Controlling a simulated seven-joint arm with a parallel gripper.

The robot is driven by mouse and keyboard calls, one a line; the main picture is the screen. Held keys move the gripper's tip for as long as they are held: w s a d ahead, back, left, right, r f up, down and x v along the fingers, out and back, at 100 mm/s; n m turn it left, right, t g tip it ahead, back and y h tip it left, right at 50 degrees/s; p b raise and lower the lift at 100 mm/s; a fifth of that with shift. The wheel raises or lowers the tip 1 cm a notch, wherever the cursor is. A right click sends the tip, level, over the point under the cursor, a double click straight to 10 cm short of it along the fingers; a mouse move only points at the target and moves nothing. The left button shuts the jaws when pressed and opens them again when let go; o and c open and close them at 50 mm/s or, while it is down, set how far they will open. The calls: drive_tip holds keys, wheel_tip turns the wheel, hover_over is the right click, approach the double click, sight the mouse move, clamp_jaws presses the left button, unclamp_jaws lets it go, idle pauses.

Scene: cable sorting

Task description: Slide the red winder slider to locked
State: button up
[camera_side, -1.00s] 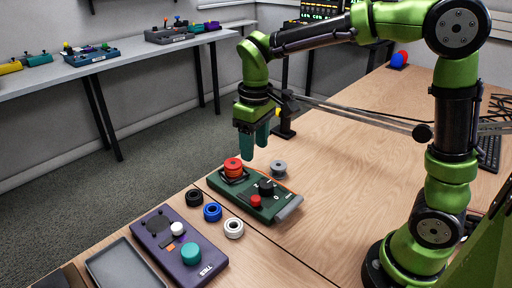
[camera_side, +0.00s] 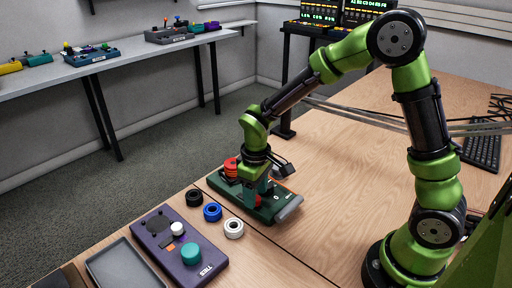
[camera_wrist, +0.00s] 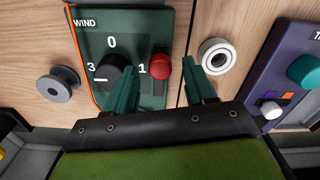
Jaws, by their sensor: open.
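The green winder panel (camera_side: 288,205), marked WIND, lies on the wooden table; it also shows in the wrist view (camera_wrist: 92,22). Its red slider knob (camera_wrist: 161,68) stands over a dark slot, right of the black dial (camera_wrist: 114,78) with 0, 1 and 3 around it. My gripper (camera_side: 257,196) is low over the panel in the side view. In the wrist view, my open gripper (camera_wrist: 162,76) has one teal finger on each side of the red knob, with gaps visible. In the side view the fingers largely hide the knob and dial. No locked mark is readable.
A red spool (camera_side: 231,165) sits at the panel's far end. A grey spool (camera_wrist: 58,85) lies beside the panel. Black (camera_side: 194,198), blue (camera_side: 212,212) and white (camera_side: 233,228) rings lie between it and a purple panel (camera_side: 160,247). The table at right is mostly clear.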

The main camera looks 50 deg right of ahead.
drive_tip(key=shift+f, duration=0.65)
clamp_jaws()
